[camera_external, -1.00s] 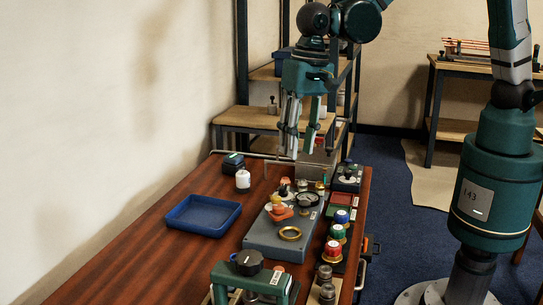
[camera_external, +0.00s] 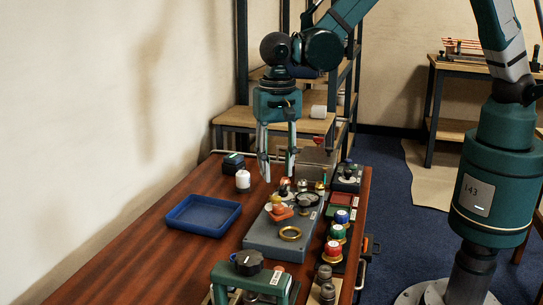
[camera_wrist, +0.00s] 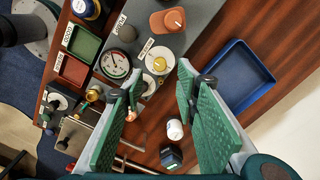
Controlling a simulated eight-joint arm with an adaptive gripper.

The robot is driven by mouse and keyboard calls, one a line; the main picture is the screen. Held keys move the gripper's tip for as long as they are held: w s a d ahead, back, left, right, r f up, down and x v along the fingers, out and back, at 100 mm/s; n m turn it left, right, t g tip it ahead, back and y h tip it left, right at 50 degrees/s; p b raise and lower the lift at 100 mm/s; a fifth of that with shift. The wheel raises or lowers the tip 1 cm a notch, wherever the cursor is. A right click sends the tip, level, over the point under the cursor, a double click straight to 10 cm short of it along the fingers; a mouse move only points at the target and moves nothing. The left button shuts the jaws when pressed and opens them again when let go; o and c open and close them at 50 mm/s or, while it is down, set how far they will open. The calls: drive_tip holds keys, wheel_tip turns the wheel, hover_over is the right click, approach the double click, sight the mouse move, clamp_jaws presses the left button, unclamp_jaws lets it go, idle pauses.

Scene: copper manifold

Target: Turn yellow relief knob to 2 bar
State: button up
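The yellow relief knob (camera_wrist: 160,64) sits on a round white dial on the grey manifold, just beyond my fingertips in the wrist view. It also shows as a small yellow knob in the external view (camera_external: 277,200). The dial markings are too small to read. My gripper (camera_external: 279,177) points down above the far part of the manifold (camera_external: 268,240). Its green-padded fingers are spread apart and empty in the wrist view (camera_wrist: 160,82), not touching the knob. A pressure gauge (camera_wrist: 116,64) lies left of the knob.
An orange knob (camera_wrist: 168,20) is close to the yellow knob. A blue tray (camera_external: 203,215) lies left of the manifold. Blue, green and red knobs (camera_external: 333,250) line the right side. A green frame (camera_external: 250,280) stands in front.

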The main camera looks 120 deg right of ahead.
sight(277, 197)
drive_tip(key=shift+f, duration=0.1)
drive_tip(key=shift+f+b, duration=0.75)
drive_tip(key=shift+f, duration=3.05)
drive_tip(key=c, duration=0.9)
